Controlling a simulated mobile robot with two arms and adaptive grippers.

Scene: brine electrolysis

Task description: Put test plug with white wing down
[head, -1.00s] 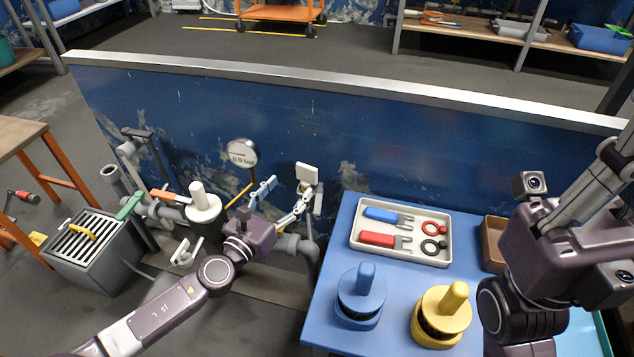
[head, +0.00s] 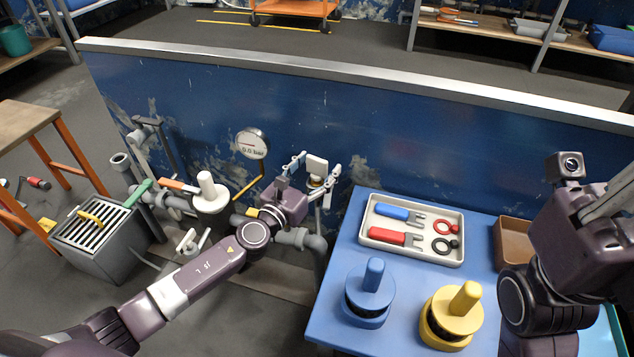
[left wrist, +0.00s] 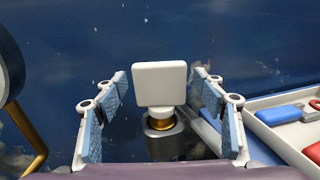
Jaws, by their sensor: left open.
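The test plug with the white wing (head: 317,164) stands upright at the top of a grey pipe by the blue wall. In the left wrist view, its square white wing (left wrist: 161,82) sits above a brass collar (left wrist: 161,124), over a dark, shadowed base. My left gripper (head: 314,174) is open, with one blue-padded finger on each side of the wing. Gaps show between the wing and both fingers in the left wrist view. My right gripper's wrist (head: 592,225) is at the right edge of the head view; its fingers are not clear.
A blue table (head: 330,310) to the right bears a grey tool tray (head: 375,240), a blue plug (head: 370,292), a yellow plug (head: 452,315) and a brown box (head: 512,243). A pressure gauge (head: 252,144) and a white-topped plug (head: 209,194) stand left of my left gripper.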

